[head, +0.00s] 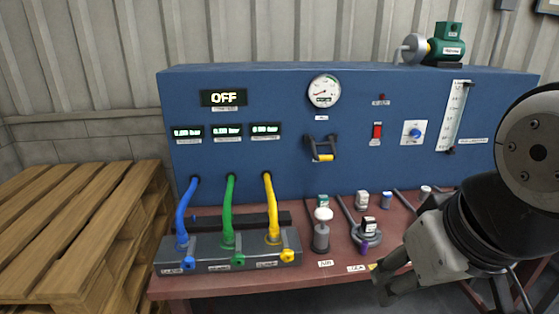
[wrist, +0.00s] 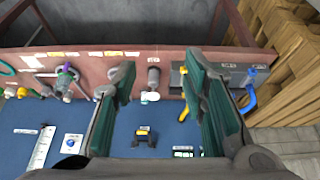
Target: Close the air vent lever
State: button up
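A black lever-like handle with a yellow end (head: 321,150) sticks out of the blue panel below the round gauge; it also shows in the wrist view (wrist: 146,132). Its label is too small to read, so I cannot tell whether it is the air vent lever. A white-topped grey cylinder (head: 322,230) stands on the bench below it and shows between my fingers in the wrist view (wrist: 153,80). A fitting with a purple part (head: 365,243) is to its right. My gripper (wrist: 159,66) is open and empty, with its two fingers wide apart. In the head view it is at the lower right, in front of the bench.
The blue panel (head: 270,165) carries an OFF display (head: 224,97), a gauge (head: 323,91), a red switch (head: 377,131) and a blue knob (head: 416,133). Blue, green and yellow hoses (head: 269,205) enter a grey block at the left. Wooden pallets (head: 75,220) stand further left.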

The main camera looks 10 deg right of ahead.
jog(key=w+d+m+t+h+b, duration=0.1)
jog(key=w+d+m+t+b, duration=0.2)
jog(key=w, duration=0.8)
jog(key=w+d+m+t+h+b, duration=0.15)
jog(key=w+d, duration=0.35)
jog(key=w, duration=0.7)
jog(key=m+t+y+b, duration=0.4)
jog(key=m+t+b, duration=0.1)
jog(key=m, duration=0.1)
send_near(327, 160)
jog(key=s+d+r, duration=0.3)
jog(key=s, duration=0.3)
jog(key=w+f+m+t+y+b, duration=0.3)
jog(key=w+f+y, duration=0.1)
jog(key=f+y, duration=0.15)
jog(key=shift+g, duration=0.25)
jog(key=x, duration=0.4)
jog(key=b+x, duration=0.1)
jog(key=x, duration=0.8)
jog(key=shift+w+d+f+b, duration=0.3)
jog(key=shift+w+f, duration=0.05)
jog(key=shift+s+f, duration=0.1)
grip_shut()
